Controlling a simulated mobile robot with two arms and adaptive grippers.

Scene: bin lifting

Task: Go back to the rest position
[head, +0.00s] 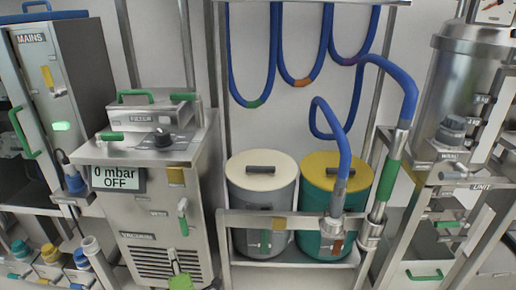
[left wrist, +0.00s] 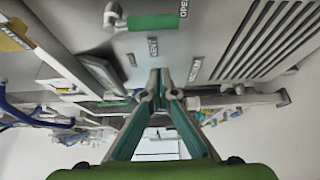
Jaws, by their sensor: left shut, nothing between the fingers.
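My left gripper (head: 173,256) shows at the bottom of the head view, low in front of the vacuum unit (head: 150,222), near its vent slots. Only its green body and narrow fingers show there. In the left wrist view, the two teal fingers of the left gripper (left wrist: 162,88) come together at their tips with nothing between them. The vacuum unit's grey front, with vent slots and a green handle (left wrist: 150,21), lies ahead of the fingers in that view. Whether the fingers touch the unit, I cannot tell. My right gripper is in neither view.
The unit's display (head: 118,179) reads 0 mbar OFF. A mains cabinet (head: 40,95) stands left. A white-lidded bin (head: 262,205) and a yellow-lidded bin (head: 320,243) stand behind a rail (head: 240,222). Blue hoses (head: 400,80) hang above. A metal tank (head: 470,75) stands right.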

